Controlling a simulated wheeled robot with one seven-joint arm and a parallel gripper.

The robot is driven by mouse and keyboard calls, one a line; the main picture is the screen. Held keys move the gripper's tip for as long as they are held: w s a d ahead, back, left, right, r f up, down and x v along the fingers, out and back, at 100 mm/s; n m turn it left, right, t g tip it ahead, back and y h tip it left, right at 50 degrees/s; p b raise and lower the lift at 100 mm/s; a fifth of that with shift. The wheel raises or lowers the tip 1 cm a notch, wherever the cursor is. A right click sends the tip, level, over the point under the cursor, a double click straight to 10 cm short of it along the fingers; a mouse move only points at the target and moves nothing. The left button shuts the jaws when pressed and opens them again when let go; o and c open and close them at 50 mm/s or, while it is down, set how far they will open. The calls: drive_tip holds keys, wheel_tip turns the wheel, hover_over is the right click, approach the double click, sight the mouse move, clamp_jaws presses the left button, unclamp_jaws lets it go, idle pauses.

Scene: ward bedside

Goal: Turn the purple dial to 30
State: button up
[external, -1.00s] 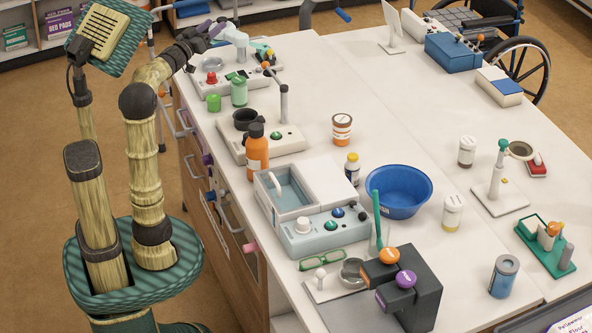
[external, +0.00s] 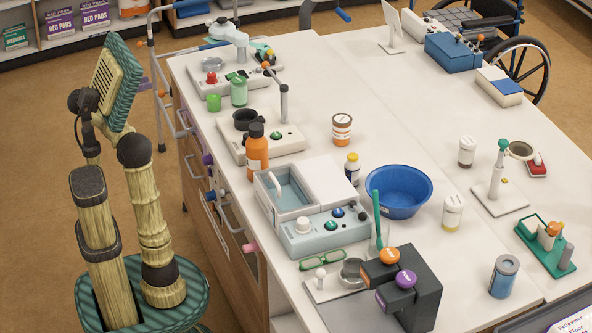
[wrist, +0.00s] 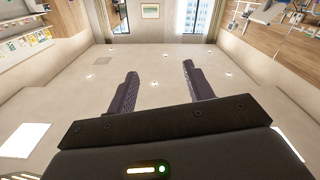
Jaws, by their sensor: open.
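The purple dial (external: 405,279) sits on a dark block-shaped unit (external: 425,295) at the near end of the counter in the external view. An orange dial (external: 389,254) is just behind it on the same unit. The purple dial's marks are too small to read. My gripper (wrist: 160,72) shows in the wrist view with its two dark fingers apart and nothing between them. In the external view I cannot make out its fingers. My arm is left of the counter, well away from the dial, and the dial is not in the wrist view.
A green stick stands beside the unit, near a blue basin (external: 399,190). An orange bottle (external: 257,153) stands farther back. The right side has bare counter between items.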

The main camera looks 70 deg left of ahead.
sight(203, 162)
wheel_tip(203, 162, down, 34)
drive_tip(key=s, duration=0.1)
drive_tip(key=shift+d, duration=0.3)
drive_tip(key=shift+w, duration=0.1)
drive_tip(key=w+b, duration=0.4)
drive_tip(key=w, duration=1.3)
drive_tip(key=shift+w, duration=0.1)
drive_tip(key=shift+r, duration=0.1)
drive_tip(key=c, duration=1)
